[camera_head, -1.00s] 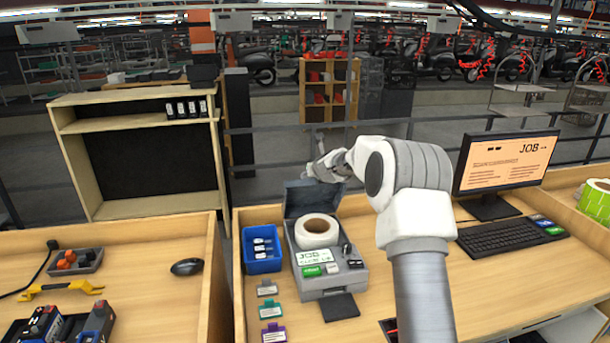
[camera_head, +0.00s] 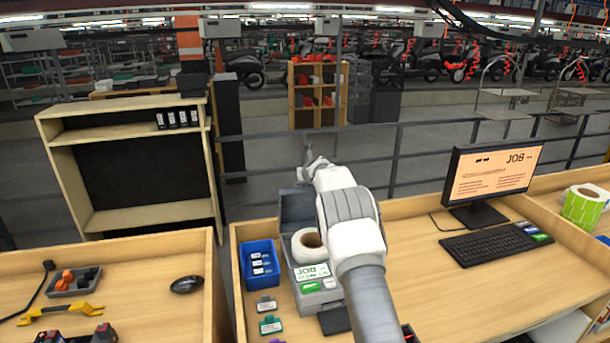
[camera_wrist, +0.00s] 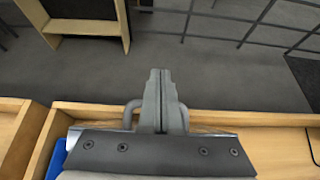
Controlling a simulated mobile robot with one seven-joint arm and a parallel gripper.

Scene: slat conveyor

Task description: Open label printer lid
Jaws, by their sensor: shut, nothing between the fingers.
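The grey label printer (camera_head: 300,285) stands on the wooden table, with a white roll (camera_head: 301,243) inside. Its lid (camera_head: 296,204) is raised, standing roughly upright at the printer's back. My arm crosses in front of the printer's right side and hides part of the roll and body. My gripper (camera_head: 309,151) is above and behind the lid, its fingers pointing up and away in the head view. In the wrist view my gripper (camera_wrist: 160,76) is shut with nothing between the fingers, over the floor past the table's back edge. I cannot tell whether my wrist touches the lid.
A blue bin (camera_head: 260,263) stands just left of the printer, with small coloured tags (camera_head: 268,304) in front of it. A monitor (camera_head: 493,178) and keyboard (camera_head: 490,242) stand to the right. A wooden shelf (camera_head: 127,220) and a railing are behind.

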